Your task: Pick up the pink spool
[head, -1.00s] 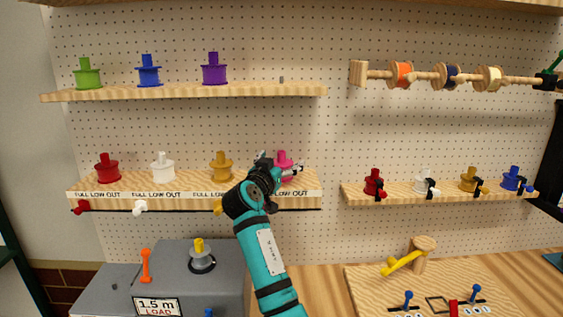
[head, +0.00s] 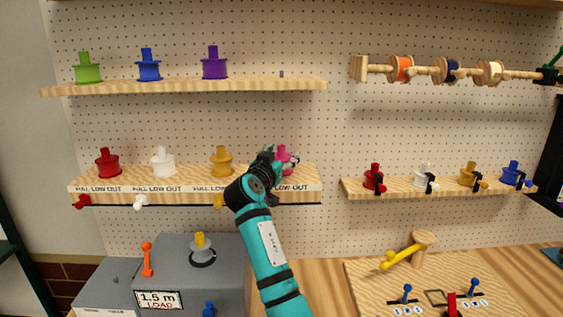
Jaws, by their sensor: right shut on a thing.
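The pink spool (head: 283,152) stands upright on the left middle shelf, at the right end of its row. My right gripper (head: 286,162) is at the spool, with its fingers shut around it. The gripper and wrist hide the spool's left side and much of its lower part, so I cannot tell whether its base touches the shelf. My left gripper is not in view.
A yellow spool (head: 221,161), a white spool (head: 163,162) and a red spool (head: 107,163) stand left of my gripper on the same shelf (head: 310,184). An upper shelf (head: 250,85) holds green, blue and purple spools. The pegboard is close behind.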

